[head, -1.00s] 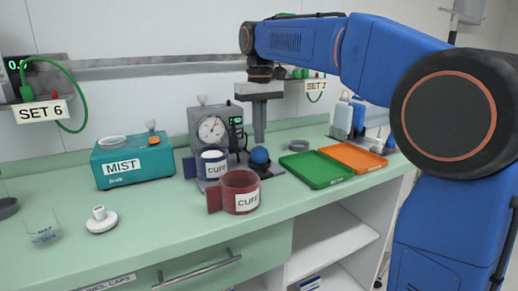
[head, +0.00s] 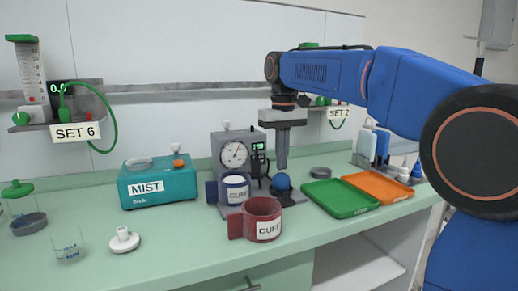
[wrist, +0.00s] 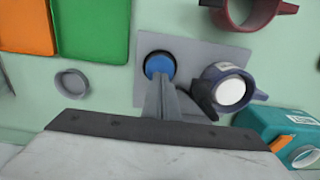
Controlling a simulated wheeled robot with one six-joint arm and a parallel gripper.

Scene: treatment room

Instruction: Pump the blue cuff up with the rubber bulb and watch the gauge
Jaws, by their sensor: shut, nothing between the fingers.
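The blue rubber bulb (head: 281,183) sits on the grey base plate of the gauge unit. It also shows in the wrist view (wrist: 159,65). My gripper (head: 282,166) points down with its fingers shut and empty, right over the bulb. I cannot tell whether the fingertips touch it. The blue cuff (head: 236,190), labelled CUFF, stands left of the bulb around a white cylinder. The gauge (head: 234,154) is a round white dial on a grey box above the cuff. A small green display (head: 258,147) beside it is lit, but its digits are hard to read.
A red cuff (head: 262,222) stands in front of the blue one. The teal MIST box (head: 158,190) is to the left. Green (head: 340,200) and orange (head: 378,188) trays lie to the right, with a grey round dish (head: 320,173) behind.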

